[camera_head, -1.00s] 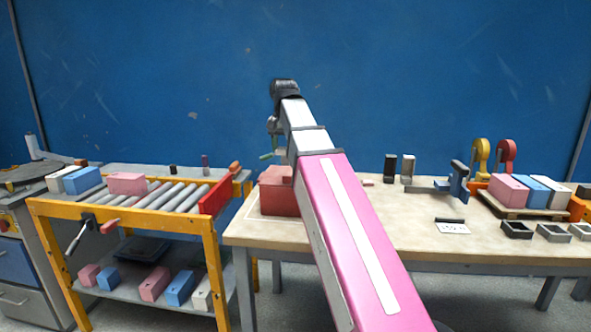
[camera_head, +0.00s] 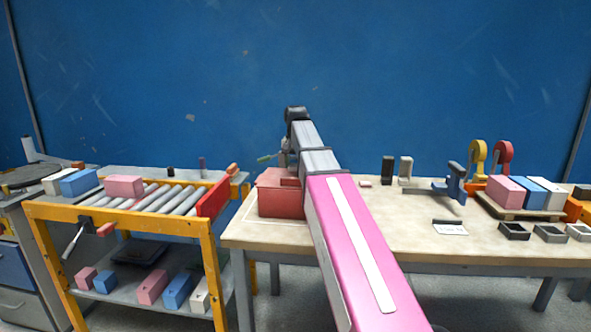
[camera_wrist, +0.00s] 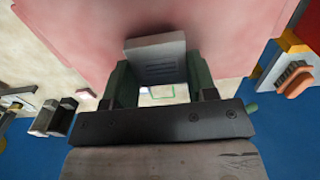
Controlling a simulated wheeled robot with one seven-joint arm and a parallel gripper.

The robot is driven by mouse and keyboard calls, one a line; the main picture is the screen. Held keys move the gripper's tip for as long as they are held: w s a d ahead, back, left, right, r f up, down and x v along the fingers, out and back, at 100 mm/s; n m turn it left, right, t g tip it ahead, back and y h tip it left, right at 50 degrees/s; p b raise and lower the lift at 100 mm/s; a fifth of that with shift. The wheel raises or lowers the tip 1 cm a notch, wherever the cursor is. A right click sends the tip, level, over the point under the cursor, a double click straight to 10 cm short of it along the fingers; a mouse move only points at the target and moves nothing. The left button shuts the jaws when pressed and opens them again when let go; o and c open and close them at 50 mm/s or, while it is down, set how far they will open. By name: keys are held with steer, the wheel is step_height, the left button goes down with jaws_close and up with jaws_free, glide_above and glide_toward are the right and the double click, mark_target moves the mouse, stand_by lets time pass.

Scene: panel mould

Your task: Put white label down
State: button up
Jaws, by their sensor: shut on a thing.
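A pale grey-white piece with faint lines on its face, seemingly the white label (camera_wrist: 157,60), is between the green fingers of my gripper (camera_wrist: 160,82) in the wrist view. My gripper is shut on it. Beyond it is a broad pinkish-red surface, seemingly the red box (camera_head: 278,199) on the table; whether the label touches it I cannot tell. Below the label, between the fingers, a pale patch with a green outline (camera_wrist: 162,93) shows. In the head view my gripper (camera_head: 283,158) is small above the red box, and the label cannot be made out.
The table (camera_head: 390,240) holds a white card (camera_head: 450,229), dark open trays (camera_head: 514,231), a blue clamp-like tool (camera_head: 457,182) and coloured blocks (camera_head: 506,190) at right. A yellow roller trolley (camera_head: 120,225) stands left. The table's middle front is largely clear.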

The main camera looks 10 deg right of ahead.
mark_target(295, 165)
steer(key=shift+f, duration=1.05)
steer(key=shift+f, duration=0.1)
steer(key=o, duration=0.9)
step_height(295, 165, up, 11)
steer(key=shift+f, duration=0.1)
steer(key=shift+r, duration=0.75)
